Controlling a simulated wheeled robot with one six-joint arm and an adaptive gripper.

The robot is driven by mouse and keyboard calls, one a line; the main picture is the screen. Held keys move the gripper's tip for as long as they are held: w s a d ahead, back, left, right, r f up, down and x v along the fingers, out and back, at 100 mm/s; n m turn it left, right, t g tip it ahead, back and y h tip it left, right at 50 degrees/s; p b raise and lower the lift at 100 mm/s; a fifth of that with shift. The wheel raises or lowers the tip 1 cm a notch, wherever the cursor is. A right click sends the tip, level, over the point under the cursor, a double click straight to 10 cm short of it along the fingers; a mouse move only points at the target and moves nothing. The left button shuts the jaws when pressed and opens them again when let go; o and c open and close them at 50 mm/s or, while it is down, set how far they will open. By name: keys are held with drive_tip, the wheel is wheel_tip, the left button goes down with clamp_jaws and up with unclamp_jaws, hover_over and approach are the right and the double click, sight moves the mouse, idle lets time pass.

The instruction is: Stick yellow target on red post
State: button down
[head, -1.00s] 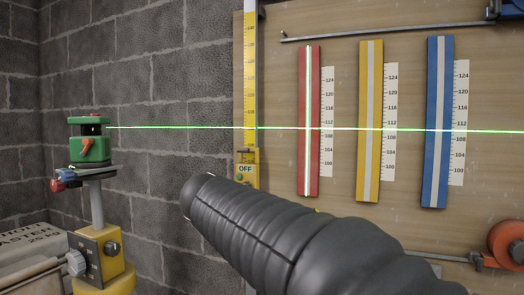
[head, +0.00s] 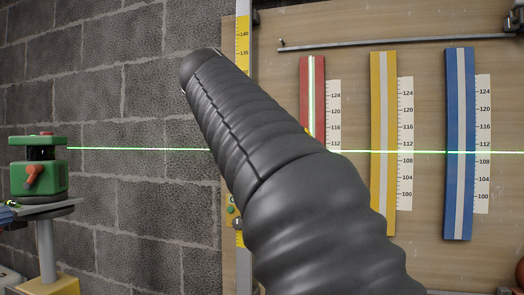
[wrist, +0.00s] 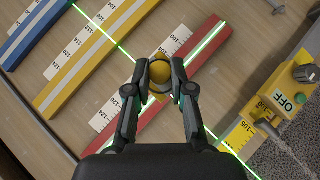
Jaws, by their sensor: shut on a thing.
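A level green laser line crosses the board.
A yellow post (head: 377,185) and a blue post (head: 452,200) stand to the right of the red one. A green laser unit (head: 38,178) stands at the left before a block wall.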

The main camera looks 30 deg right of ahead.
drive_tip(key=w+d+p, duration=0.3)
drive_tip(key=w+d, duration=0.4)
drive_tip(key=d, duration=0.1)
drive_tip(key=shift+w+d, duration=0.2)
drive_tip(key=shift+w, duration=0.2)
idle(0.5)
drive_tip(key=shift+w+d+p, duration=0.3)
drive_tip(key=shift+p, duration=0.45)
idle(2.9)
idle(0.3)
drive_tip(key=shift+c, duration=2.3)
unclamp_jaws()
drive_tip(key=shift+s+a, duration=0.1)
drive_tip(key=shift+s+a+b, duration=0.6)
drive_tip(key=shift+s+a, duration=0.85)
drive_tip(key=shift+a, duration=0.2)
drive_tip(key=shift+s+a+b, duration=0.6)
drive_tip(key=shift+s+a, duration=0.8)
drive_tip(key=shift+a, duration=0.25)
